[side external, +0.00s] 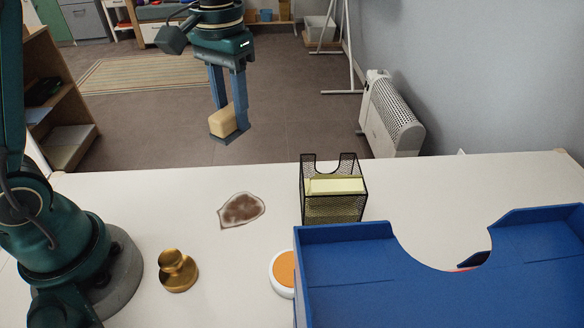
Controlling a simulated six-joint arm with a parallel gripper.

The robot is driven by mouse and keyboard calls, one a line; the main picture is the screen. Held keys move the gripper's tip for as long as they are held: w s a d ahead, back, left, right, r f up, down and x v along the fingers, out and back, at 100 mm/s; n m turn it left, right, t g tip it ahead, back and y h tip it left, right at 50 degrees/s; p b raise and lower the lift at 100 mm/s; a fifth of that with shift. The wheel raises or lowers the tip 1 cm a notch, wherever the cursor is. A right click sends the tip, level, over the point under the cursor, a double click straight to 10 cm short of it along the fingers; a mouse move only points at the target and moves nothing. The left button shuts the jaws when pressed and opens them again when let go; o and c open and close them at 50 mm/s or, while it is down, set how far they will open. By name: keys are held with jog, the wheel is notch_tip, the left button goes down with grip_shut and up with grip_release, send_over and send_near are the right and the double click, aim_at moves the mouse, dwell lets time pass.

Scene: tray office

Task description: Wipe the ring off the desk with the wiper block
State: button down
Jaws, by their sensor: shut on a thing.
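The wiper block (223,121) is a small beige block. My gripper (228,136) is shut on it and holds it in the air, above the desk's far edge in the picture. The ring (242,209) is a brown, irregular stain with a paler outline on the white desk (110,187), left of the middle. The block is apart from the desk and appears above and slightly left of the stain in the picture. The underside of the block is hidden.
A black mesh holder (333,209) with yellow notes stands right of the stain. A brass knob-shaped object (178,271) and a white round item with an orange top (283,273) are nearer. A blue tray (345,270) fills the near right. Desk left of the stain is clear.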

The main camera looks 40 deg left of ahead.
jog(key=m, duration=0.1)
send_over(265, 204)
notch_tip(265, 204, down, 6)
jog(key=shift+w+d+f, duration=0.1)
jog(key=shift+f, duration=1.5)
jog(key=shift+w+d+f, duration=0.1)
jog(key=shift+f, duration=1.45)
jog(key=shift+s+a+f, duration=0.15)
jog(key=shift+a+f, duration=0.05)
jog(key=shift+f, duration=0.35)
jog(key=shift+s+a+r, duration=0.1)
jog(key=shift+s+a, duration=0.1)
jog(key=shift+a, duration=0.05)
jog(key=shift+s+a, duration=2.5)
jog(key=shift+s, duration=0.2)
jog(key=shift+w+d, duration=0.1)
jog(key=shift+d, duration=0.5)
jog(key=shift+w+d, duration=2.65)
jog(key=shift+d, duration=0.05)
jog(key=shift+s+d, duration=0.3)
jog(key=shift+s, duration=0.05)
jog(key=shift+s+a, duration=2.9)
notch_tip(265, 204, up, 8)
